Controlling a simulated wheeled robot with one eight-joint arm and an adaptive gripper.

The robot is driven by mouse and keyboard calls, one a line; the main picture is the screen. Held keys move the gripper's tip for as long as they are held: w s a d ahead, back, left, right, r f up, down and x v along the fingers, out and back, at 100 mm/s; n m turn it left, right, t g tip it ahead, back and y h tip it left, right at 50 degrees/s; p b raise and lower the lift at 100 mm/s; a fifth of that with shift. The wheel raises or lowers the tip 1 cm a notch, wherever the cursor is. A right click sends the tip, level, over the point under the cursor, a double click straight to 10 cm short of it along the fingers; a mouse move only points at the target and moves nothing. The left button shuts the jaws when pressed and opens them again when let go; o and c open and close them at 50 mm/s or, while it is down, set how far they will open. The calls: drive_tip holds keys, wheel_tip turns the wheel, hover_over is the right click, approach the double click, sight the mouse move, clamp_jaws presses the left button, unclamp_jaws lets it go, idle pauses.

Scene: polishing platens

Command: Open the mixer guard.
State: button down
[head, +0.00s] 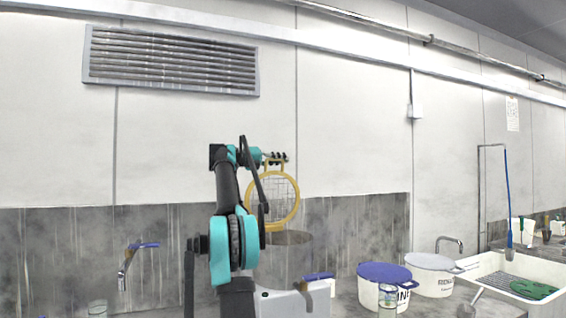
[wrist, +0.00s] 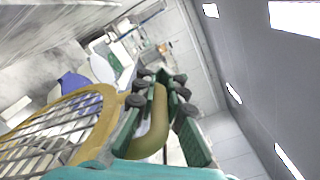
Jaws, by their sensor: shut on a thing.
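The mixer guard (head: 297,207) is a round yellow ring with a wire grid and a yellow handle loop at its top. In the head view it stands raised and roughly upright above the grey mixer bowl (head: 290,238). My gripper (head: 276,158) is at the top of the guard, shut on its handle. In the wrist view the fingers of my gripper (wrist: 158,92) close around the curved yellow handle (wrist: 152,136), and the guard's ring and grid (wrist: 62,125) fill the lower left. My arm hides part of the mixer in the head view.
A blue-lidded tub (head: 384,272) and a white-lidded tub (head: 432,262) stand right of the mixer. A white sink (head: 490,262) with a green item (head: 532,289) is further right. A blue-handled tap (head: 124,280) is at left. The wall is close behind.

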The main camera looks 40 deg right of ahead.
drive_tip(key=shift+w+f, duration=0.1)
drive_tip(key=shift+w, duration=0.05)
drive_tip(key=c, duration=1.6)
unclamp_jaws()
drive_tip(key=shift+o, duration=0.2)
drive_tip(key=v, duration=1.2)
